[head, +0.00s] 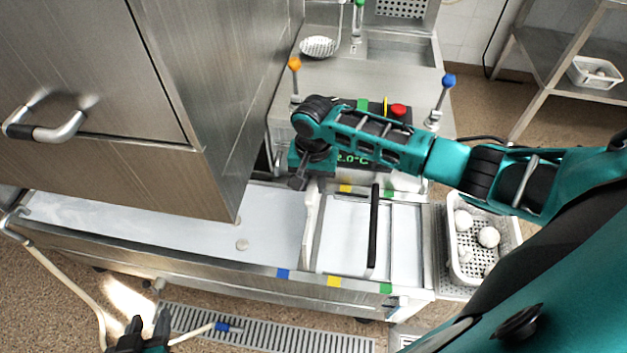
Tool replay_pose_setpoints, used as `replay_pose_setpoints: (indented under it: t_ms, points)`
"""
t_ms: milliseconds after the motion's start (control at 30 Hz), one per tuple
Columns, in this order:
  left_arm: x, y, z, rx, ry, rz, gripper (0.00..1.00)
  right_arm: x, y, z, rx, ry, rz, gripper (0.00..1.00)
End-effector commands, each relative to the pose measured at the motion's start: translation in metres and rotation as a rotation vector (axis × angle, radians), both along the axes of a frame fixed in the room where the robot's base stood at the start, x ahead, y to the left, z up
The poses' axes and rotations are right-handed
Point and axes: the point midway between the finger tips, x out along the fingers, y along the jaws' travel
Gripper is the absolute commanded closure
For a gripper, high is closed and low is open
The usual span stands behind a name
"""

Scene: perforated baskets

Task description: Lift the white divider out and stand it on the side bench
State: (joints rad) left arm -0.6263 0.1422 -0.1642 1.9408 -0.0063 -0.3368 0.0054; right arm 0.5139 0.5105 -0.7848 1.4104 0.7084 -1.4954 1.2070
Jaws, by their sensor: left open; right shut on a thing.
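The white divider (309,228) is an upright white panel across the long steel trough (150,229). Its front end shows between the blue and yellow tape marks. I cannot tell whether its lower edge is clear of the trough. My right gripper (299,183) is shut on the far end of the white divider, pointing down. My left gripper (140,330) is open and empty at the bottom left, in front of the trough. The side bench (440,250) appears to be the steel surface at the trough's right end, partly hidden by my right arm.
A black-topped divider (374,230) stands right of the white one. A perforated basket (456,262) with white balls takes up much of the right-hand surface. A steel hood (215,100) overhangs the trough's left part. Orange and blue-knobbed levers (296,80) stand behind.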

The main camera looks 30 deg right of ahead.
Motion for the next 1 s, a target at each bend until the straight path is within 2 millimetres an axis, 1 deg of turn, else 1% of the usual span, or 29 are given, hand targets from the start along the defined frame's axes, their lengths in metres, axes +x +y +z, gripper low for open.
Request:
replay_pose_setpoints:
  t_ms: [33, 267, 1000]
  points:
    - [0.000, 0.000, 0.002, 0.000, -0.001, 0.000, 0.57, 0.001, 0.000, 0.005, 0.000, -0.003, 0.000, 1.00]
    - [0.001, 0.000, 0.008, 0.000, -0.002, 0.001, 0.57, 0.001, 0.000, 0.018, 0.001, -0.003, 0.000, 1.00]
    - [0.002, 0.001, 0.007, 0.002, -0.004, 0.002, 0.57, 0.001, 0.000, 0.057, 0.000, -0.003, -0.001, 1.00]
